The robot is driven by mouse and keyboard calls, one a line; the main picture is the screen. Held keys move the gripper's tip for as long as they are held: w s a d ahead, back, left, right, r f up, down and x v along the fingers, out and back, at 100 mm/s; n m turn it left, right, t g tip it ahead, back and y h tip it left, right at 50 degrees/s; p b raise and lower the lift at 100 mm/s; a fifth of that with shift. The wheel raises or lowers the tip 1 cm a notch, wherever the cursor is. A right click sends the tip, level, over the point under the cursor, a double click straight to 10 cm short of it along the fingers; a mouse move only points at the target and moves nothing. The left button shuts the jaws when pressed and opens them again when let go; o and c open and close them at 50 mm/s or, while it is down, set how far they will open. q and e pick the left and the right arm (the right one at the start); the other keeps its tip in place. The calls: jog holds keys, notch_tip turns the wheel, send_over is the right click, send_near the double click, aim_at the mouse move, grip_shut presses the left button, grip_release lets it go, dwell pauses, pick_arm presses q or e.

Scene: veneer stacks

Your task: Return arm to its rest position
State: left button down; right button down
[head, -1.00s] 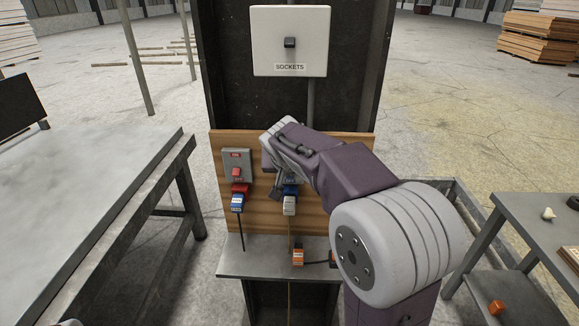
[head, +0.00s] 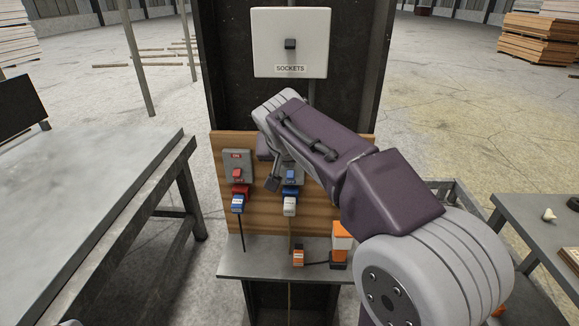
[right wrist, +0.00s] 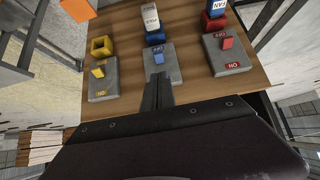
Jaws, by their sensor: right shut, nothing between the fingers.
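My right gripper (head: 272,184) is shut and empty, in front of the wooden socket board (head: 265,222). In the right wrist view its closed fingers (right wrist: 158,92) point toward the blue switch (right wrist: 159,54), apart from it as far as I can tell. The red socket (head: 238,160) has a blue plug (head: 238,203) below its switch. The blue socket has a white plug (head: 290,207). The yellow socket (right wrist: 102,84) shows in the right wrist view with an empty yellow inlet (right wrist: 101,46); my right arm hides it in the head view. My left gripper is out of view.
A grey SOCKETS box (head: 290,42) hangs above the board. A table (head: 90,200) stands left, another (head: 545,225) right.

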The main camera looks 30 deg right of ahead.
jog(key=shift+s+a+r, duration=0.15)
jog(key=shift+s+r, duration=0.05)
jog(key=shift+r, duration=0.15)
jog(key=s+a+f+n+g+y, duration=0.1)
jog(key=s+f, duration=0.4)
jog(key=f, duration=0.5)
jog(key=s+a+f+n+g+y, duration=0.2)
jog(key=s+a+f, duration=0.3)
jog(key=f, duration=0.5)
jog(key=s+a+f+n+g+y, duration=0.1)
jog(key=s+a+f+n+g, duration=0.2)
jog(key=s+f, duration=0.3)
notch_tip(320, 180, down, 4)
jog(key=shift+a+r+y, duration=0.1)
jog(key=shift+a+y, duration=0.2)
